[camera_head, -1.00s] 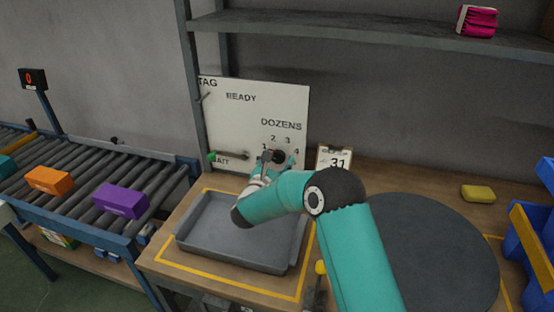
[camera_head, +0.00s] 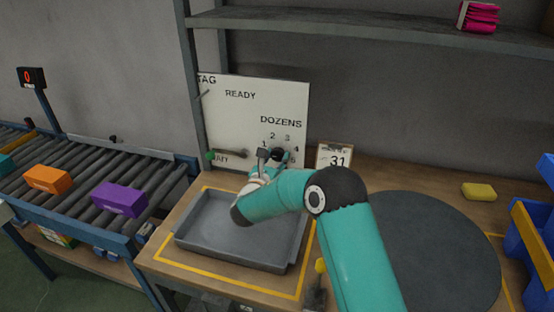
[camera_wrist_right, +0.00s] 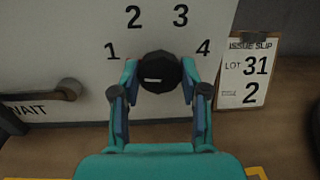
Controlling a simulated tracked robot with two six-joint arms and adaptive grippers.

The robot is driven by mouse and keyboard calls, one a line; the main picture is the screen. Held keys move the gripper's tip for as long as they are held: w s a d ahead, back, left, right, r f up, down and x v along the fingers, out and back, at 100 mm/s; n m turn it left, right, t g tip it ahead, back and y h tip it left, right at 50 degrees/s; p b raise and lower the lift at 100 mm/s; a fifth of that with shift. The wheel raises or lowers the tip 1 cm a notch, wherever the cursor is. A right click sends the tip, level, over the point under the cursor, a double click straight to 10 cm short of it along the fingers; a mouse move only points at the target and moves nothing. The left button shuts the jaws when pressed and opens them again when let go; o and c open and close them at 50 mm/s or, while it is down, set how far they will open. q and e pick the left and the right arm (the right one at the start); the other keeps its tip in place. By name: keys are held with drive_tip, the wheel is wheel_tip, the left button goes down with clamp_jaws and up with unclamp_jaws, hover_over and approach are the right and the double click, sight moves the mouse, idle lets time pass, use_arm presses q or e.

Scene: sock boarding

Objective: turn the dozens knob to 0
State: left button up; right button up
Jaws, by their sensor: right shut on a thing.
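The dozens knob (camera_wrist_right: 158,72) is a round black knob on the white panel (camera_head: 228,122), below the word DOZENS. Numerals 1, 2, 3 and 4 arc above it in the right wrist view; the panel below it is hidden by my gripper. A short white mark shows on the knob's face, but I cannot tell which number it stands for. My right gripper (camera_wrist_right: 157,84) is shut on the knob, one finger at each side. In the head view the right gripper (camera_head: 274,156) partly covers the knob. My left gripper is not in view.
A lever (camera_head: 229,153) sits near WAIT on the panel. An issue slip (camera_wrist_right: 252,68) reading LOT 31 and 2 stands right of the knob. A grey tray (camera_head: 235,240) lies below my right arm. A dark round disc (camera_head: 440,250) is at the right, a roller conveyor (camera_head: 80,205) at the left.

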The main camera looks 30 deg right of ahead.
drive_tip(key=n+b, duration=0.1)
drive_tip(key=n, duration=0.3)
drive_tip(key=shift+a+t, duration=0.1)
drive_tip(key=shift+t, duration=0.2)
drive_tip(key=n, duration=0.4)
drive_tip(key=shift+n, duration=0.3)
drive_tip(key=shift+w+a, duration=0.1)
drive_tip(key=o, duration=1.1)
drive_tip(key=shift+o, duration=0.2)
drive_tip(key=v, duration=1.2)
drive_tip(key=shift+f, duration=0.15)
